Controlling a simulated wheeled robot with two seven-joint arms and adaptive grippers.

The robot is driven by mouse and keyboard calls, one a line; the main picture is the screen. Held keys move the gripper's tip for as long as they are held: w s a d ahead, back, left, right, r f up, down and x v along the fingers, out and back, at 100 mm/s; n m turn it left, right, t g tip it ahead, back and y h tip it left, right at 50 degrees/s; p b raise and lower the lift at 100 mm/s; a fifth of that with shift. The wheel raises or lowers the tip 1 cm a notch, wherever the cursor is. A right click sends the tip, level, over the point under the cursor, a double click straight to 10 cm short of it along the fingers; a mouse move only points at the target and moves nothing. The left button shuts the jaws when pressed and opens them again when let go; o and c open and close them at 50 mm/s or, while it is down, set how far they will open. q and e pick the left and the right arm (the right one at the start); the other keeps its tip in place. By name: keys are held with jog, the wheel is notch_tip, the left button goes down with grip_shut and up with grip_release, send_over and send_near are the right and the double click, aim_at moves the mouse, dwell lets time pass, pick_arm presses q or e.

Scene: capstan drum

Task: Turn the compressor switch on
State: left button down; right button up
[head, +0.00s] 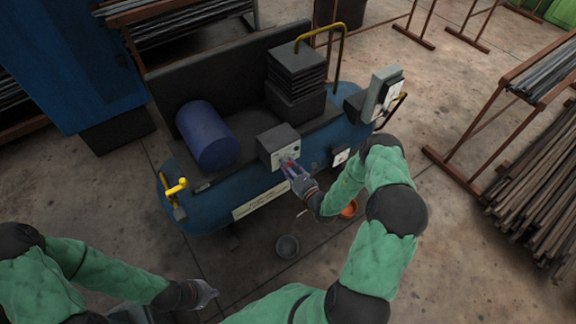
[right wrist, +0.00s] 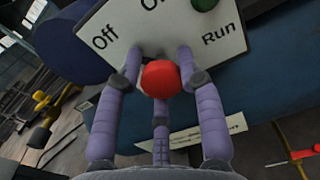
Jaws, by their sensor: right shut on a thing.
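The compressor (head: 222,205) is a blue tank unit with a dark control box (head: 278,140) on its front. In the right wrist view the box's white panel (right wrist: 120,65) carries the words Off, Run and a partly cut-off label starting with O. A red round switch knob (right wrist: 162,80) sits in front of this panel. My right gripper (head: 290,168) is at the box, its purple-grey fingers around and shut on the red knob. The knob's pointing direction is hidden. My left gripper (head: 205,293) is low at the left, away from the compressor; its finger opening is unclear.
A green round part (right wrist: 204,4) sits at the panel's top edge. A yellow valve handle (head: 176,187) projects from the tank's left end. A dark bucket (head: 287,246) and an orange bowl (head: 350,209) stand on the floor. Racks of rods (head: 535,190) stand at right.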

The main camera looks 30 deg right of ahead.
jog(key=m+p, duration=0.2)
jog(key=m, duration=0.1)
jog(key=shift+w+d+r, duration=0.15)
jog(key=shift+d+r, duration=0.05)
jog(key=shift+r, duration=0.1)
jog(key=m+p, duration=0.2)
jog(key=m, duration=0.3)
jog(key=shift+d, duration=0.15)
jog(key=m+p, duration=0.1)
jog(key=m, duration=0.3)
jog(key=shift+d, duration=0.15)
jog(key=m+p, duration=0.1)
jog(key=m, duration=0.4)
jog(key=shift+f, duration=0.15)
jog(key=shift+d+m, duration=0.1)
jog(key=shift+m, duration=0.2)
jog(key=o, duration=1)
jog(key=shift+o, duration=0.6)
jog(key=shift+f, duration=0.15)
